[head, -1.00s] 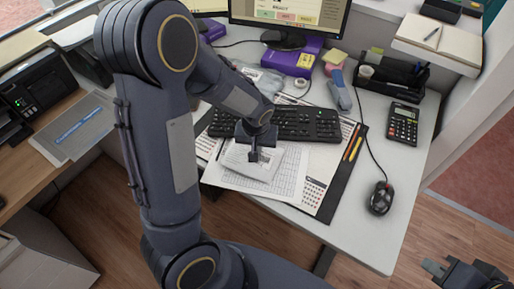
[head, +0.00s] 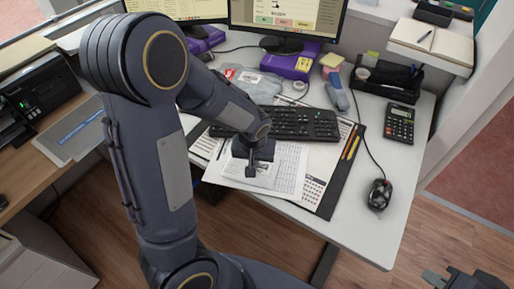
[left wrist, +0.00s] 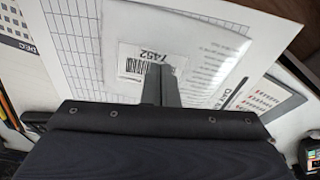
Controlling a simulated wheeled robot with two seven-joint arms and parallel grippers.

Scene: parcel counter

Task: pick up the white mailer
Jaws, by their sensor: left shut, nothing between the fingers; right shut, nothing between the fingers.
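The white mailer (head: 235,169) lies flat on papers near the front edge of the desk, partly hidden by my left gripper. In the left wrist view the mailer (left wrist: 205,42) carries a label with a barcode and the number 7452. My left gripper (head: 251,173) is shut and empty, pointing down over the mailer. Its closed fingertips (left wrist: 163,70) show in front of the label; whether they touch it I cannot tell. My right gripper (head: 455,279) is shut and empty at the bottom right, away from the desk and partly cut off.
A black keyboard (head: 300,123) lies just behind the mailer. A grey bag with a red mark (head: 252,80) lies behind my left arm. A calculator (head: 399,123) and a mouse (head: 380,194) are to the right.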

